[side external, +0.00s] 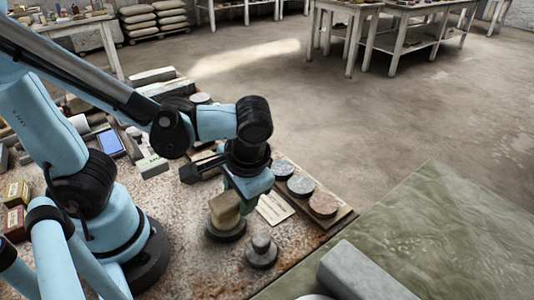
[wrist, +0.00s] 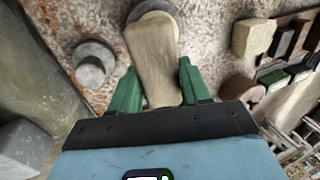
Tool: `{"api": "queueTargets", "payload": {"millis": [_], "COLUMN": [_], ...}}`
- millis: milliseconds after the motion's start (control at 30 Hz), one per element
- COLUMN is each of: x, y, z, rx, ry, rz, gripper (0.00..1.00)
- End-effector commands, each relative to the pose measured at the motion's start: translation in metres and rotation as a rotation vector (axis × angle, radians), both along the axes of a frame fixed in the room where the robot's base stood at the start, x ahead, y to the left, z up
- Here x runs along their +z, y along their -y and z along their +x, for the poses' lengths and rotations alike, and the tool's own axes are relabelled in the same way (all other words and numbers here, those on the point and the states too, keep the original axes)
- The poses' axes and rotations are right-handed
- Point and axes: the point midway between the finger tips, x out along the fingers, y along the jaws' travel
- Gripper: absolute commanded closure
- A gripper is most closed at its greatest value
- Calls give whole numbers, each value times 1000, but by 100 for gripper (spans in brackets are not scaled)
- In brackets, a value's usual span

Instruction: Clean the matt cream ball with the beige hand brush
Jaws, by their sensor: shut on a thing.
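My gripper (side external: 244,188) is above the near part of the work table. In the wrist view its green fingers (wrist: 156,84) are shut on the beige hand brush (wrist: 153,50), one on each side. The brush (side external: 224,207) points away from the fingers, its far end over a dark round stand (side external: 226,233). A pale rounded edge (wrist: 152,17) shows beyond that end in the wrist view; it may be the matt cream ball, mostly hidden by the brush. I cannot tell whether they touch. A grey rounded piece (side external: 261,241) sits on another round stand (side external: 262,257), also in the wrist view (wrist: 93,62).
Several round discs (side external: 301,186) lie on a board at the table's right edge. A white card (side external: 275,208) lies near them. A grey block (side external: 362,273) rests on a greenish slab (side external: 440,225) at front right. Boxes and blocks crowd the table's left and back.

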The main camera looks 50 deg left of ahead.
Motion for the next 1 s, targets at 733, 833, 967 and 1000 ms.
{"api": "queueTargets", "payload": {"millis": [733,833,967,1000], "x": [11,13,13,13], "y": [3,4,4,4], "z": [-10,-13,-13,-13], "rx": [-2,-1,1,1], "ry": [0,0,0,0], "rz": [0,0,0,0], "gripper": [85,85,85,85]}}
